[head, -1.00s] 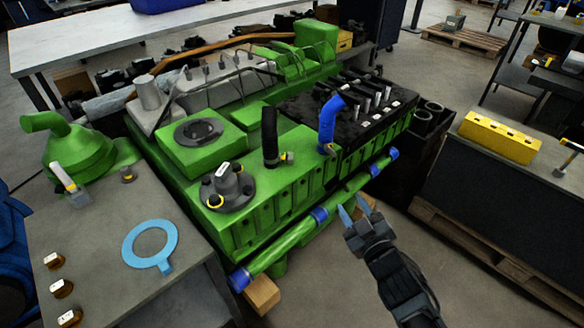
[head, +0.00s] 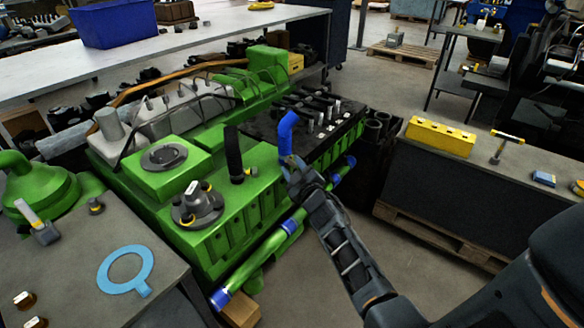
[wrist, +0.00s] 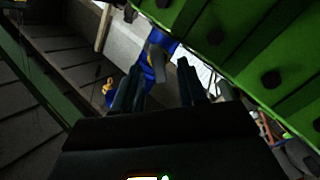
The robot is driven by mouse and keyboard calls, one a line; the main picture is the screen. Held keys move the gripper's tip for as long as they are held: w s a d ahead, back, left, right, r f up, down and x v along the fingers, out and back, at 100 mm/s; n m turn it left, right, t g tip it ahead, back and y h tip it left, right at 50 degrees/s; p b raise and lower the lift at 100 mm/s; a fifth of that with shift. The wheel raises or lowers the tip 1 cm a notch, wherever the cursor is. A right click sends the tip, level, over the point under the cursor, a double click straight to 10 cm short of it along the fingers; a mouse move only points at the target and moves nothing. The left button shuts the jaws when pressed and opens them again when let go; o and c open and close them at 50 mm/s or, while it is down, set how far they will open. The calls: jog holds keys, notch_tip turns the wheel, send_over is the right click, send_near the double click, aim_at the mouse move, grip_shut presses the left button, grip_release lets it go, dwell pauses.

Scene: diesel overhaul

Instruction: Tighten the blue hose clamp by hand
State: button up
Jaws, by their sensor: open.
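The blue hose (head: 287,133) stands upright on the green engine's (head: 262,160) near side, beside the black top. Its clamp at the lower end is mostly hidden behind my gripper (head: 291,163) in the head view. In the wrist view, my gripper (wrist: 160,80) has its two dark fingers apart. A blue part (wrist: 147,68) with a grey knob-like piece (wrist: 157,64) shows just beyond and between the fingers; it looks like the hose and clamp, but the dim picture leaves this unsure. No grip on it shows.
A black hose (head: 233,153) with its own clamp stands to the left. A green pipe with blue joints (head: 290,226) runs along the engine's near side. A bench with a yellow block (head: 440,136) stands right, across free floor.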

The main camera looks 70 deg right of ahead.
jog(key=shift+w+d, duration=0.3)
jog(key=shift+d, duration=0.05)
grip_shut()
